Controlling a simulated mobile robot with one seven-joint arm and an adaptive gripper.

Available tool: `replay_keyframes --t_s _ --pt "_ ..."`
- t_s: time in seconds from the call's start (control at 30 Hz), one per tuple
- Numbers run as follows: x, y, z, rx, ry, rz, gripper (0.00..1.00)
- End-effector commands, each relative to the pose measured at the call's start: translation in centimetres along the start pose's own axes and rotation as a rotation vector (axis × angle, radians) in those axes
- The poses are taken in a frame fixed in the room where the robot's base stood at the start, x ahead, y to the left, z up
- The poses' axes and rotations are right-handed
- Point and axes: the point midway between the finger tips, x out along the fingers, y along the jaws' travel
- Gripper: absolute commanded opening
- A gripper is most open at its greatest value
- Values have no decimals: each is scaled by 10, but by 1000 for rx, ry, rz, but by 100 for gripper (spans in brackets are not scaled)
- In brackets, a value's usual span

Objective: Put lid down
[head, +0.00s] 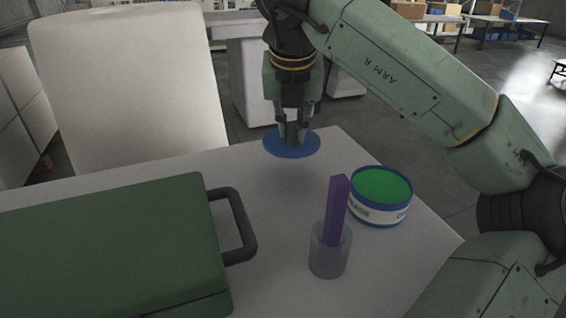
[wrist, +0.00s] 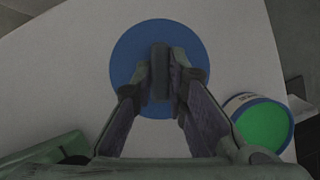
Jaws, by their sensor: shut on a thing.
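The blue round lid (head: 280,149) hangs under my gripper (head: 291,132) near the far end of the table in the head view. My gripper is shut on the dark knob at the lid's middle. In the wrist view the lid (wrist: 122,62) fills the upper middle, with the fingers (wrist: 160,75) on either side of its knob. The lid looks level. I cannot tell exactly how far it is above the table. An open tub (head: 379,210) with a white and blue wall and green contents stands right of the lid; it also shows in the wrist view (wrist: 262,122).
A purple bar stands upright in a clear cup (head: 329,256) at the table's front middle. A green case (head: 110,250) with a dark handle (head: 246,228) covers the left. The white table (head: 275,195) is bare between case, lid and tub.

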Motion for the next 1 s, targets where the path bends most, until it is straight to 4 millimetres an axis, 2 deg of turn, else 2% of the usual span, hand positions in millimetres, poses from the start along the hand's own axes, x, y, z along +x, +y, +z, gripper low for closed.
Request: replay_keyframes --t_s 0.1,0.37,0.53,0.93,0.97,1.0 --pt "20 0 -9 -2 2 3 0" --pt "42 0 -17 -1 2 1 0" --pt "64 0 -26 0 1 2 0" --pt "71 0 -29 0 -1 0 0" --pt "71 0 -29 0 -1 0 14" --pt "70 0 -29 0 -1 0 17"
